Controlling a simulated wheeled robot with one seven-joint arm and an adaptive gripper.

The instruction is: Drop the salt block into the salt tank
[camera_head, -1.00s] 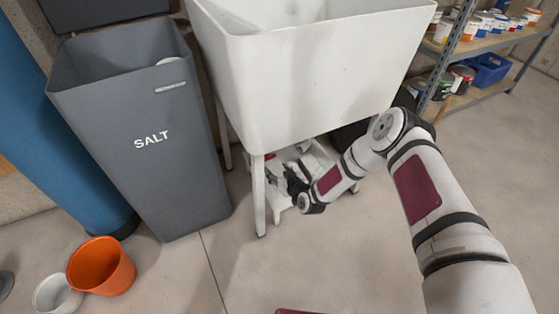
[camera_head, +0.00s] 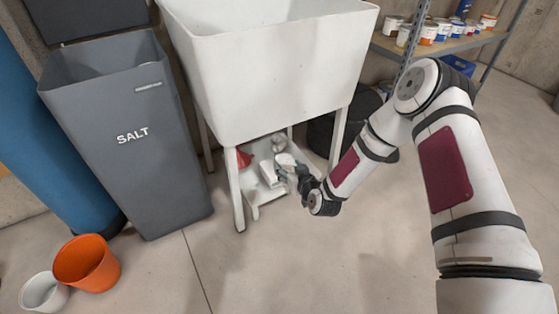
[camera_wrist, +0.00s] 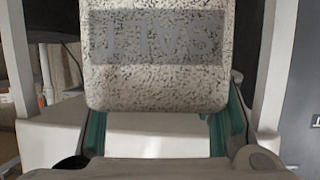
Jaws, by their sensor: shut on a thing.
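The salt block (camera_wrist: 155,50) is speckled off-white with a grey lettered band, upside down in the wrist view. My gripper (camera_wrist: 161,130) is shut on it, with a teal fingertip at each side. In the head view my gripper (camera_head: 296,175) is low, beside the legs of the white sink, and the pale block (camera_head: 286,160) shows only small at its tip. The salt tank (camera_head: 130,165) is a tall grey bin marked SALT, left of the sink, with its top open. The gripper is right of the tank and well below its rim. The tank's floor is hidden.
The white sink (camera_head: 270,85) on legs stands between tank and arm. A low shelf (camera_head: 262,195) with a red item is under it. An orange bucket (camera_head: 86,265) and a white bucket (camera_head: 44,293) stand front left. Paint shelves (camera_head: 440,45) are back right. Front floor is clear.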

